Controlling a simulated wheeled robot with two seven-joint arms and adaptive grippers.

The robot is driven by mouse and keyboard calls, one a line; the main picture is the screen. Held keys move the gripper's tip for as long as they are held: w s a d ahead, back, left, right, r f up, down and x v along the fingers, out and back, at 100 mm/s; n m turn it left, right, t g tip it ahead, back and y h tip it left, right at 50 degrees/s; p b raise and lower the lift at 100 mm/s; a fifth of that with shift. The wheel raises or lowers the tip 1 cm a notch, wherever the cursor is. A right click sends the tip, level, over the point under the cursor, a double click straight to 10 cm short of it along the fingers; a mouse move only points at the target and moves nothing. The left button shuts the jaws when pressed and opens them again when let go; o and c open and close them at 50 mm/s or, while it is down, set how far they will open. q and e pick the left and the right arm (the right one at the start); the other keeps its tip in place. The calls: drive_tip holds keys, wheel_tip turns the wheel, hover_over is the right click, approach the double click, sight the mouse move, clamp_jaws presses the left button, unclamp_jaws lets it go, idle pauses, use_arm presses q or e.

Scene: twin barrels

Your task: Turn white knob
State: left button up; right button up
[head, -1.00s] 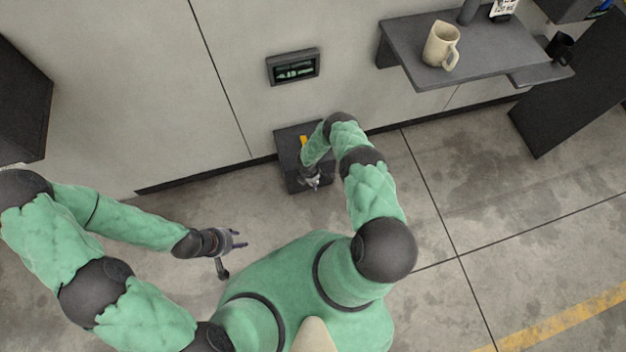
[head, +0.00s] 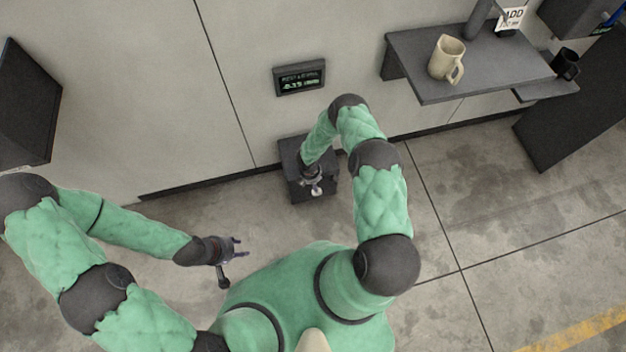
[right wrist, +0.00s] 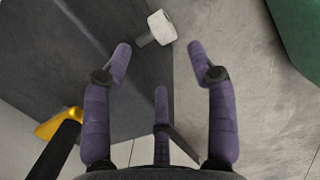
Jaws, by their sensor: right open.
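The white knob (right wrist: 162,27) is a short pale cylinder on a stem at the edge of a dark box (right wrist: 95,50). In the right wrist view it lies just beyond the fingertips of my right gripper (right wrist: 158,50). The fingers are spread and empty, with the knob apart from them. In the head view my right gripper (head: 313,182) is over the dark box (head: 290,158) by the wall, and I cannot clearly separate the knob from it. My left gripper (head: 240,247) is open and empty, away from the box.
A yellow part (right wrist: 50,127) shows beside the box at the left of the right wrist view. A small display (head: 300,79) is on the wall above the box. A grey shelf (head: 420,82) with a beige mug (head: 446,58) is to the right. The floor in front is clear.

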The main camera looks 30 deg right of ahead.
drive_tip(key=shift+a+r, duration=0.15)
drive_tip(key=shift+r, duration=1)
